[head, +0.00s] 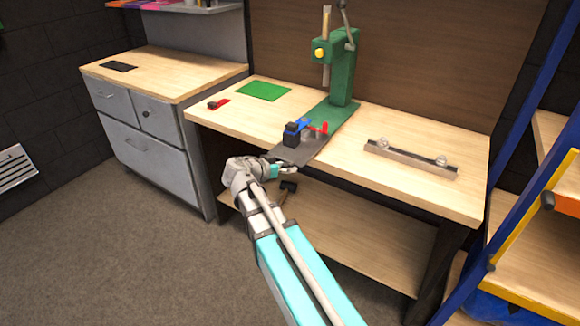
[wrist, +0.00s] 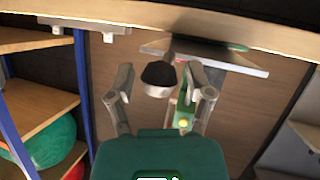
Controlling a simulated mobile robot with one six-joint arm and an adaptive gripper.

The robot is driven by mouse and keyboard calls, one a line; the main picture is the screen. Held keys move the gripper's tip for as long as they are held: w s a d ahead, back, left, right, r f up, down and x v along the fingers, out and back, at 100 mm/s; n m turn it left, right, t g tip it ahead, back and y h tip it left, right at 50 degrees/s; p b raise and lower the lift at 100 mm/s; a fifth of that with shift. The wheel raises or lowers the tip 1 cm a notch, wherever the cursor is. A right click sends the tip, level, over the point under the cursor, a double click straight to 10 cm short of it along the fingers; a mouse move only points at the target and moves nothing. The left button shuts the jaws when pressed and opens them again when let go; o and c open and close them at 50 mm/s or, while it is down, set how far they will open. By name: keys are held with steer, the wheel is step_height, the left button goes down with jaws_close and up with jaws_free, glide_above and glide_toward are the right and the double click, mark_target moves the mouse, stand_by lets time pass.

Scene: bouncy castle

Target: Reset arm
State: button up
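My arm (head: 285,260) reaches from the bottom of the head view up to the workbench's front edge. My gripper (head: 292,172) is close to that edge, just below a grey plate (head: 297,151) that juts past it. In the wrist view my gripper (wrist: 158,70) has its two fingers spread wide. A dark rounded piece with a grey part (wrist: 158,77) shows between them, with gaps on both sides. I cannot tell what it is, and no grip on it shows. The fingertips are hard to make out in the head view.
The workbench (head: 430,190) bears a green press (head: 340,75), a blue-and-black clamp (head: 296,130), a metal rail (head: 410,158) and a green mat (head: 262,91). A lower shelf (head: 350,235) is under it. A grey cabinet (head: 150,150) stands left, blue-framed shelving right. Floor at left is clear.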

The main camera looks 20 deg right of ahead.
stand_by(0.5)
steer(key=shift+s+f+y, duration=0.3)
steer(key=shift+s+f, duration=0.05)
steer(key=shift+f, duration=0.05)
steer(key=s+a+f+n+g+y, duration=0.2)
steer(key=s+a+f+n+y, duration=0.35)
steer(key=s, duration=0.25)
steer(key=s+a+f+n+g+y, duration=0.3)
steer(key=s+a+f+n+y, duration=0.2)
steer(key=s+a+n+y, duration=0.15)
step_height(320, 180, up, 17)
steer(key=d+p, duration=0.1)
steer(key=p, duration=1.6)
steer(key=shift+r+p, duration=0.15)
steer(key=shift+p, duration=0.2)
